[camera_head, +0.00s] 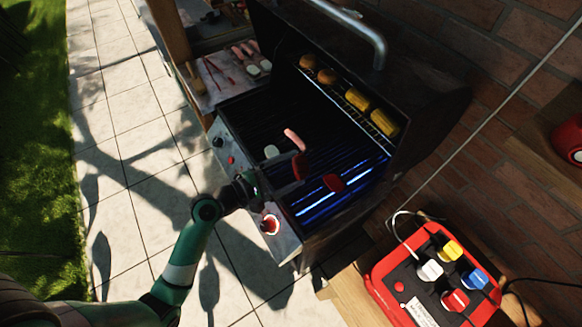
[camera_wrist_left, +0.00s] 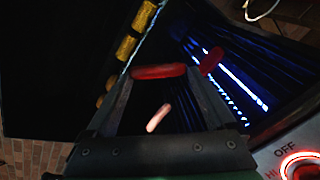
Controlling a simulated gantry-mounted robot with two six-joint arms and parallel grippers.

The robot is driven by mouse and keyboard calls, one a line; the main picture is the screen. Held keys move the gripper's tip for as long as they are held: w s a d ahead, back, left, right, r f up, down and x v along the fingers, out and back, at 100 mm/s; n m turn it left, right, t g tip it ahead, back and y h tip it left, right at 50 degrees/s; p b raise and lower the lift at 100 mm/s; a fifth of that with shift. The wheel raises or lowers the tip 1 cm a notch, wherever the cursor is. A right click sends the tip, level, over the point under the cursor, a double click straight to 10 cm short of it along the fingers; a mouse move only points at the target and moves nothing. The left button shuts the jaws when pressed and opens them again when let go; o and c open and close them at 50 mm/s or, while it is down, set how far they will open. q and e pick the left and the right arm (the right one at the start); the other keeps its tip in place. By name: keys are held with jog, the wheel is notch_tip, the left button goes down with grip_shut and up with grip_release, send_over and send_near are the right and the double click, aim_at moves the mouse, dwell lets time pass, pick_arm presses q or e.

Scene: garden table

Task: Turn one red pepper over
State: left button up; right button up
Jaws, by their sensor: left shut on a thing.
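My left gripper (camera_head: 299,168) reaches over the grill from the front left. In the left wrist view its two fingertips (camera_wrist_left: 160,76) are closed on the ends of a long red pepper (camera_wrist_left: 158,71), which lies across between them. In the head view the fingers mostly hide that pepper. A second red pepper (camera_head: 333,182) lies on the grate to the right of the gripper; it also shows in the left wrist view (camera_wrist_left: 211,60), close beside the right fingertip. I cannot tell how high the held pepper is above the grate. My right gripper is not in view.
Yellow corn (camera_head: 384,122) and round browned items lie on the upper rack. The open lid (camera_head: 425,95) rises at the right. Blue-lit burners glow under the front grate.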

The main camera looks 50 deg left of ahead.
aim_at(292, 196)
pick_arm(q)
jog(key=f+n+b, duration=0.1)
jog(key=f+n, duration=0.1)
jog(key=n, duration=0.1)
jog(key=f+n+b, duration=0.2)
jog(key=n, duration=0.2)
jog(key=f+n+b, duration=0.1)
jog(key=f+n, duration=0.1)
jog(key=n, duration=0.1)
jog(key=shift+d+f+t, duration=0.1)
jog(key=shift+d+t, duration=0.15)
jog(key=shift+t, duration=0.15)
notch_tip(292, 196, down, 3)
jog(key=b, duration=0.2)
jog(key=shift+f+b, duration=0.15)
jog(key=shift+b, duration=0.2)
jog(key=shift+f+b, duration=0.3)
jog(key=shift+f, duration=0.2)
jog(key=shift+f, duration=0.1)
jog(key=shift+f+b, duration=0.65)
jog(key=shift+f, duration=0.15)
jog(key=o, duration=1)
jog(key=shift+o, duration=0.2)
